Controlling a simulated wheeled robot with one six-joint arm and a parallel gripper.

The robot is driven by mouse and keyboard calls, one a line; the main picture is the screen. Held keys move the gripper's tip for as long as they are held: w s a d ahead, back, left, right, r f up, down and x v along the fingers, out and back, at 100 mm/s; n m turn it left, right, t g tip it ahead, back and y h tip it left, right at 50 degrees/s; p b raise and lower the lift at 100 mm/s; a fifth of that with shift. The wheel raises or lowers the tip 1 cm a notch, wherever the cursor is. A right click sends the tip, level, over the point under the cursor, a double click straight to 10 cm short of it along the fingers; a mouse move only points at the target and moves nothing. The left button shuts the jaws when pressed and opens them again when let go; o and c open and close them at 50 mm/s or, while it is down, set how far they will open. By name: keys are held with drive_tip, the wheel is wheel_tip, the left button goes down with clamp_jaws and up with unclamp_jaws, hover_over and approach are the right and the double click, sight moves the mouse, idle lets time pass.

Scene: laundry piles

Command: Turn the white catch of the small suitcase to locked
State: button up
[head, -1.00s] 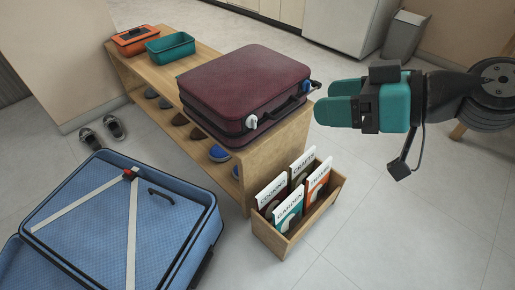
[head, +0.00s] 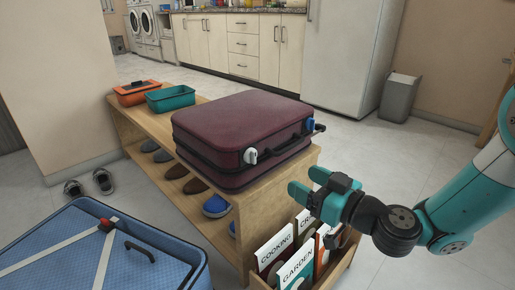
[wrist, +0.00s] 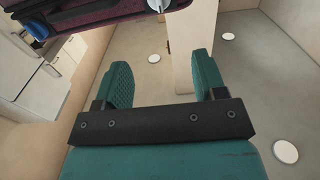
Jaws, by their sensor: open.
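The small maroon suitcase (head: 235,125) lies flat on a wooden bench. Its white catch (head: 250,156) is on the front side, left of the black handle (head: 287,145). A blue catch (head: 309,125) is to the right of the handle. My gripper (head: 305,184) is open and empty, right of the white catch and lower in the picture, apart from the suitcase. In the wrist view, my gripper's teal fingers (wrist: 160,65) stand apart with nothing between them. The white catch (wrist: 161,5) is cut by the top edge there, and the blue catch (wrist: 38,30) is upper left.
The wooden bench (head: 262,205) holds shoes below and an orange box (head: 137,93) and teal bin (head: 170,98) at its far end. A book crate (head: 340,262) stands under my gripper.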

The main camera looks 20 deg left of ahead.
sight(256, 154)
drive_tip(key=b+x, duration=0.1)
drive_tip(key=x, duration=1.4)
drive_tip(key=shift+s, duration=0.1)
drive_tip(key=c, duration=0.9)
